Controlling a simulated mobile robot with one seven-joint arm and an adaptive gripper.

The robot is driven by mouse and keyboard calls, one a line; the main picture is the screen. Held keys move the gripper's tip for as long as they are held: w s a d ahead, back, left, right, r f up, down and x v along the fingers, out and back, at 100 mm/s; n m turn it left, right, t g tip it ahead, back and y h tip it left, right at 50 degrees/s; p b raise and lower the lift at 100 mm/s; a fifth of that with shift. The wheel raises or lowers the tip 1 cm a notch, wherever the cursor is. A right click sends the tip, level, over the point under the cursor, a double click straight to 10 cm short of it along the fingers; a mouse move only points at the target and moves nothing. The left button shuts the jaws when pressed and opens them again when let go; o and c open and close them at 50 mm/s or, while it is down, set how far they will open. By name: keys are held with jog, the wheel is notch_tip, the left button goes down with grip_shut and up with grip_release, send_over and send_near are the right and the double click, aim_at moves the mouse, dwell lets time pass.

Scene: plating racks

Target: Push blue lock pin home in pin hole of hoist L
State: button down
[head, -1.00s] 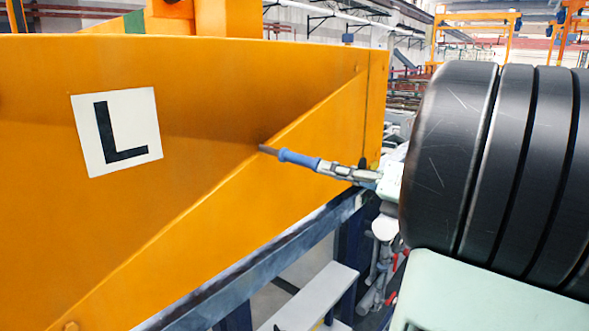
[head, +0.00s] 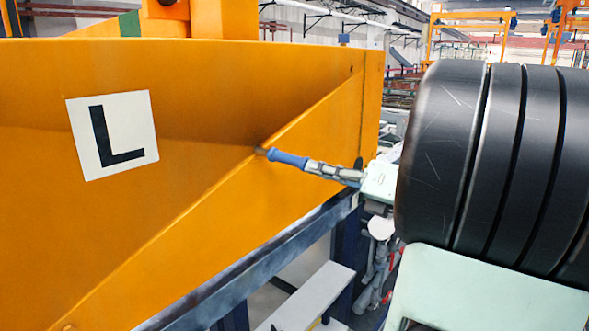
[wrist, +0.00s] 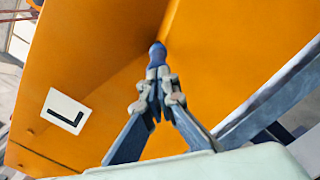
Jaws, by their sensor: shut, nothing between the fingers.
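The blue lock pin (head: 286,158) points into the orange side of hoist L (head: 200,90), at the top edge of the slanting brace. Only a short grey bit of its tip shows, and the pin hole itself is hidden. The pin also shows in the wrist view (wrist: 157,53), straight ahead of my fingertips. My gripper (head: 311,166) is shut, with its fingertips at the pin's outer end. They look to be touching it. In the wrist view my gripper (wrist: 158,74) has its fingertips together behind the pin.
A white plate with a black L (head: 112,135) is on the hoist's side. A blue-grey rail (head: 270,255) runs below the hoist, with a pale step (head: 310,295) under it. The hoist's right edge lies near my arm.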

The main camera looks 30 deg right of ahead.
jog(key=shift+p+x, duration=0.65)
jog(key=shift+x, duration=1.6)
jog(key=shift+s, duration=0.1)
jog(key=p+v, duration=0.2)
send_near(302, 164)
jog(key=s+d, duration=0.2)
jog(key=s, duration=0.1)
jog(key=shift+d+f, duration=0.15)
jog(key=shift+f, duration=0.2)
